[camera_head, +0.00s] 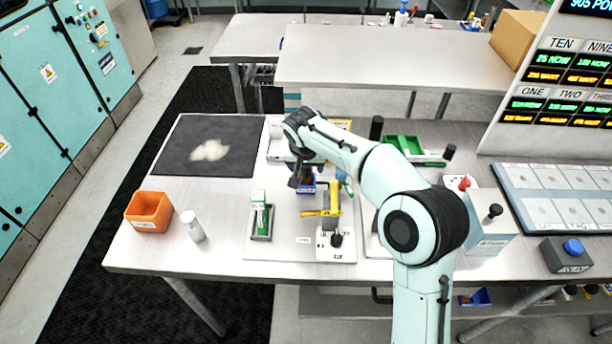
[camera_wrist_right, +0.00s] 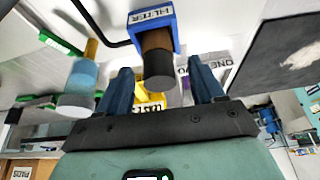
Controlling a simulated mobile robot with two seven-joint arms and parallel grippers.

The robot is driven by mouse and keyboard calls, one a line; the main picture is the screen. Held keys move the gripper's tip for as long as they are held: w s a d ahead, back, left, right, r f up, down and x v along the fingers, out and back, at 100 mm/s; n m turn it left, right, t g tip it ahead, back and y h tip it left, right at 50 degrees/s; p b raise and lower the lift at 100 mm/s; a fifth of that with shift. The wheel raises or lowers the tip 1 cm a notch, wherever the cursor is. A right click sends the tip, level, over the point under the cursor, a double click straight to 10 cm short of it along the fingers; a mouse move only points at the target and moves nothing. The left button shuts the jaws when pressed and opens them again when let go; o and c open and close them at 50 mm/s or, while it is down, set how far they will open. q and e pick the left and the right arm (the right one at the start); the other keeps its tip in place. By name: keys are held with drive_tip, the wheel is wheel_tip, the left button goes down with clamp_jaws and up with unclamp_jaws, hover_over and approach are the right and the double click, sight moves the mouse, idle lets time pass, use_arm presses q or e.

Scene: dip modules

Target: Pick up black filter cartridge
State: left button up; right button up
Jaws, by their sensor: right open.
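The black filter cartridge (camera_wrist_right: 159,65) is a dark cylinder with a brownish upper body. It sits in a blue holder (camera_wrist_right: 152,22) marked FILTER, seen in the right wrist view. My right gripper (camera_wrist_right: 163,88) is open, with one finger on each side of the cartridge's dark end and a visible gap to both. In the head view the right gripper (camera_head: 297,181) is over the blue holder (camera_head: 308,188), and my wrist and the gripper hide much of the cartridge there. My left gripper is not in view.
A yellow-handled clamp (camera_head: 333,205) stands just in front. A green-and-white module (camera_head: 260,215), a white bottle (camera_head: 192,226) and an orange bin (camera_head: 149,211) are to the left. A dark mat (camera_head: 180,160) lies at back left. A green tray (camera_head: 402,146) is at right.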

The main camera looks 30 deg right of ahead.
drive_tip(key=c, duration=1.1)
drive_tip(key=shift+c, duration=0.2)
drive_tip(key=shift+r, duration=0.1)
